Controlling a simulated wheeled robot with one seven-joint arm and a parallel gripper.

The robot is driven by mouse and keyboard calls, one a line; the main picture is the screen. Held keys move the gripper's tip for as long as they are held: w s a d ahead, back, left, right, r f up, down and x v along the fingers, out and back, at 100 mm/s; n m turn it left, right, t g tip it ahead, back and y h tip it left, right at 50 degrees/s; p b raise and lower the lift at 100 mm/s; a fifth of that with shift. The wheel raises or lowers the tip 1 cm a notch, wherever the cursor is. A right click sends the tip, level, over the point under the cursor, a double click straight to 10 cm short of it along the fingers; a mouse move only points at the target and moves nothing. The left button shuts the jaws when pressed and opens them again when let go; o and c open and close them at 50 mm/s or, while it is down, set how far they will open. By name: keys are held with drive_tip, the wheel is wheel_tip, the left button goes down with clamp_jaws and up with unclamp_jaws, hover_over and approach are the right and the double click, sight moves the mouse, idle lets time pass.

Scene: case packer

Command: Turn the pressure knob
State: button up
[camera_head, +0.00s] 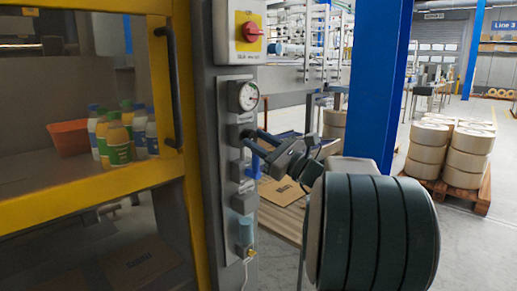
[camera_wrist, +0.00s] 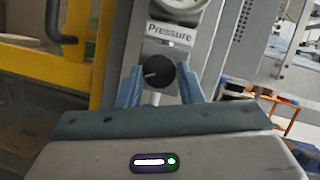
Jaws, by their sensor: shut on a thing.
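The pressure knob (camera_wrist: 159,73) is round and black with a pale pointer line, seen in the wrist view just below the "Pressure" label (camera_wrist: 169,33). My gripper (camera_wrist: 158,88) is shut on it, with one blue-grey finger on each side. In the head view my gripper (camera_head: 256,143) reaches the grey panel (camera_head: 207,135) from the right, and its fingers largely hide the knob. The white round pressure gauge (camera_head: 244,96) sits above the knob on the panel.
A red rotary switch (camera_head: 251,32) on a yellow plate is above the gauge. A blue valve part (camera_head: 245,232) is lower on the panel. A yellow-framed door with a dark handle (camera_head: 169,86) stands left. A blue post (camera_head: 377,80) stands behind my arm.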

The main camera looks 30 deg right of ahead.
drive_tip(key=shift+d+n+g+y+b, duration=0.1)
drive_tip(key=shift+n+g+y+b, duration=0.5)
drive_tip(key=shift+n, duration=1.4)
drive_tip(key=o, duration=1)
drive_tip(key=p+v, duration=0.2)
drive_tip(key=v, duration=1.1)
drive_tip(key=shift+s+d+p, duration=0.25)
drive_tip(key=shift+d+p, duration=0.1)
drive_tip(key=shift+p, duration=0.05)
